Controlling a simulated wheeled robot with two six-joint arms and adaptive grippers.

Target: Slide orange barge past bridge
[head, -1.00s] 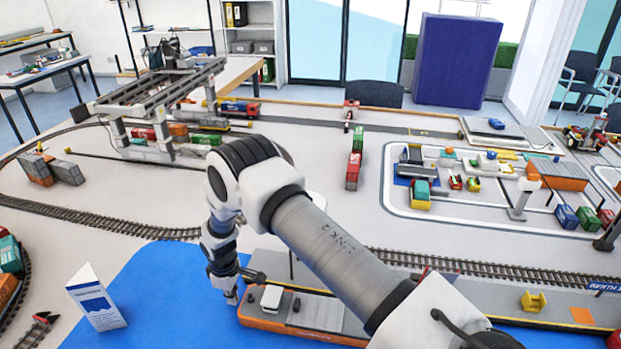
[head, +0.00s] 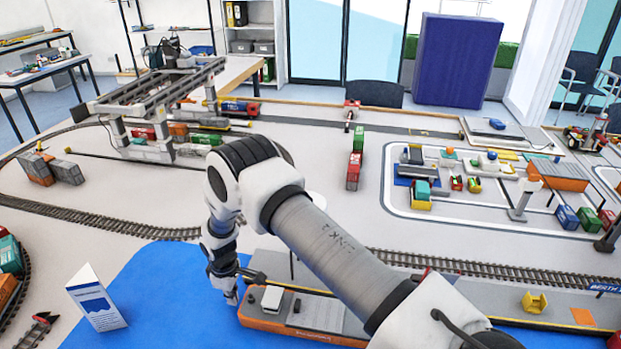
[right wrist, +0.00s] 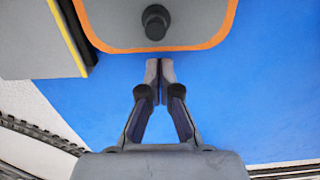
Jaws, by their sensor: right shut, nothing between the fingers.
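The orange barge (head: 287,328) lies on the blue water sheet beside the grey quay. It has an orange hull, a grey deck and a white block near its left end; my right arm hides its right part. My right gripper (head: 232,297) is low over the water at the barge's left end. In the right wrist view its fingers (right wrist: 160,66) are shut and empty, close to the orange rim of the barge (right wrist: 158,47). Whether they touch the rim I cannot tell. I cannot make out a bridge. My left gripper is out of view.
The quay (head: 490,296) runs along the barge's far side, with a yellow block (head: 534,302) on it. A white folded sign (head: 96,300) stands left on the blue water (head: 165,285). Rail track (head: 120,225) lies behind. A gantry crane (head: 160,90) stands farther back.

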